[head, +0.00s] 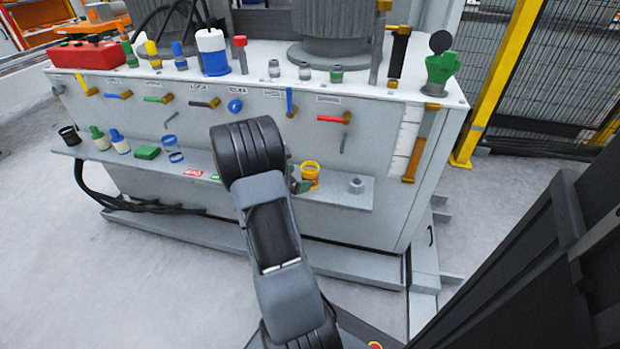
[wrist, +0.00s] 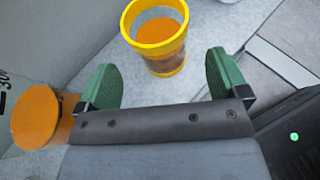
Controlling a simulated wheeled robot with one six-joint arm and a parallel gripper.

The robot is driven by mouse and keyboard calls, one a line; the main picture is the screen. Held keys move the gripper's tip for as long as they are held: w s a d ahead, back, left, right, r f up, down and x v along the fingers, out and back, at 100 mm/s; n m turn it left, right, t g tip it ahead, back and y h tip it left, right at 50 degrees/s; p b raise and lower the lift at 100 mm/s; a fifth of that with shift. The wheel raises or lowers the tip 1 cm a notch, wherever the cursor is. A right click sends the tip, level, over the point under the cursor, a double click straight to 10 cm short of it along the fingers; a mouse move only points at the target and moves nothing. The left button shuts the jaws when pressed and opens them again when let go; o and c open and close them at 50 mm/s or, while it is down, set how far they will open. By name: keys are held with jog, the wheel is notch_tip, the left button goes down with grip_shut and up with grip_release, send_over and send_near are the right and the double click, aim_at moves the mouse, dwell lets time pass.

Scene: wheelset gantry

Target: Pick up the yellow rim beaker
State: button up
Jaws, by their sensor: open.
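The yellow rim beaker (head: 310,171) stands upright on the grey shelf (head: 345,195) along the front of the cabinet. In the wrist view the beaker (wrist: 158,62) has a thick yellow rim, a clear wall and orange contents. My gripper (wrist: 162,80) is open, with its two green fingers apart. The beaker is ahead of the fingertips and roughly between them, with nothing held. In the head view my arm hides most of the gripper, which is just left of the beaker.
A grey nut-like piece (head: 356,186) is on the shelf right of the beaker. A green block (head: 147,152) and blue rings (head: 174,156) lie farther left. Valve handles (head: 333,118) stick out of the cabinet front above. An orange round knob (wrist: 36,118) is left of my fingers.

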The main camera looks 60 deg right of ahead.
aim_at(302, 177)
jog(key=b+x, duration=0.2)
jog(key=x, duration=0.1)
jog(key=shift+s+d+f, duration=0.15)
jog(key=shift+d+f, duration=0.1)
jog(key=shift+f, duration=0.1)
jog(key=shift+s+d+f, duration=0.1)
jog(key=shift+s+d, duration=0.15)
jog(key=shift+d, duration=0.3)
jog(key=c, duration=1.1)
jog(key=shift+o, duration=0.2)
